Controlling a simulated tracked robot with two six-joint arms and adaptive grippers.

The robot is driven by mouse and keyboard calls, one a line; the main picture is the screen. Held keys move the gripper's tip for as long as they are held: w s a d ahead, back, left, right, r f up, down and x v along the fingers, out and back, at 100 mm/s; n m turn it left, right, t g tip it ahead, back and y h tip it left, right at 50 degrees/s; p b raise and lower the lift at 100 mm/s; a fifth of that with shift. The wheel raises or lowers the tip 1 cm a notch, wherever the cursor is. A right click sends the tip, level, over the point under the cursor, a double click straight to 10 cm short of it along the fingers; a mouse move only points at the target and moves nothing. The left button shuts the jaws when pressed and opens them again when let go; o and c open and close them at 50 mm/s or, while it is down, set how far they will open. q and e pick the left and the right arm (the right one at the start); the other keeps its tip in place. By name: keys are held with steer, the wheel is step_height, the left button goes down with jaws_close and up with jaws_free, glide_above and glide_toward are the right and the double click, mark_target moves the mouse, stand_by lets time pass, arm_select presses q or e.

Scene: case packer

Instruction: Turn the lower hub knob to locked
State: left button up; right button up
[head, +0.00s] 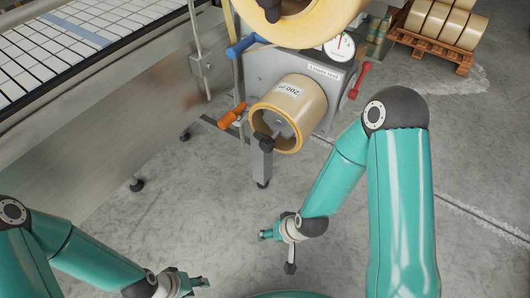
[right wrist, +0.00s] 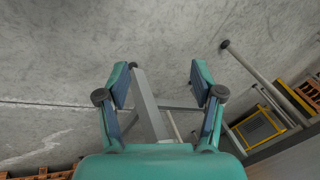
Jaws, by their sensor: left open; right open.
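The lower hub knob (head: 266,141) is black and sits at the front of the lower tape roll (head: 317,103). The roll is tan and hangs on the grey unit marked "Lower reel". My right gripper (head: 276,236) is below the knob and apart from it. In the right wrist view my right gripper (right wrist: 159,78) is open and empty, with a grey post (right wrist: 150,105) seen beyond its fingers. My left gripper (head: 191,285) is open and empty at the lower left, well away from the knob. The knob's setting is too small to read.
An orange handle (head: 232,115), a blue handle (head: 241,46) and a red lever (head: 359,80) stick out around the unit. An upper roll (head: 320,18) hangs above. A conveyor (head: 75,45) runs along the left. The floor in front is clear.

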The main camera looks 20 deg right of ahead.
steer(key=w+a+r+m+t+h+b, duration=0.1)
steer(key=w+r+m+t+b, duration=0.25)
steer(key=w+t+b, duration=0.35)
steer(key=w+a+r+m+t+h+b, duration=0.15)
steer(key=w+r+b, duration=0.3)
steer(key=b, duration=0.55)
arm_select(q)
step_height(320, 180, down, 33)
steer(key=b, duration=1.4)
arm_select(e)
steer(key=m+t+h, duration=0.3)
steer(key=m+t, duration=0.3)
steer(key=m, duration=0.5)
glide_toward(267, 150)
steer(key=w+p, duration=0.3)
steer(key=w+d+p, duration=0.1)
steer(key=w+p, duration=0.1)
steer(key=w, duration=0.2)
steer(key=w+p, duration=0.3)
steer(key=w, duration=0.1)
steer(key=shift+w+d+f+p, duration=0.1)
steer(key=shift+d+f+p, duration=0.05)
steer(key=shift+d+p, duration=0.15)
arm_select(q)
step_height(267, 150, up, 8)
steer(key=shift+r, duration=0.15)
steer(key=shift+s, duration=0.1)
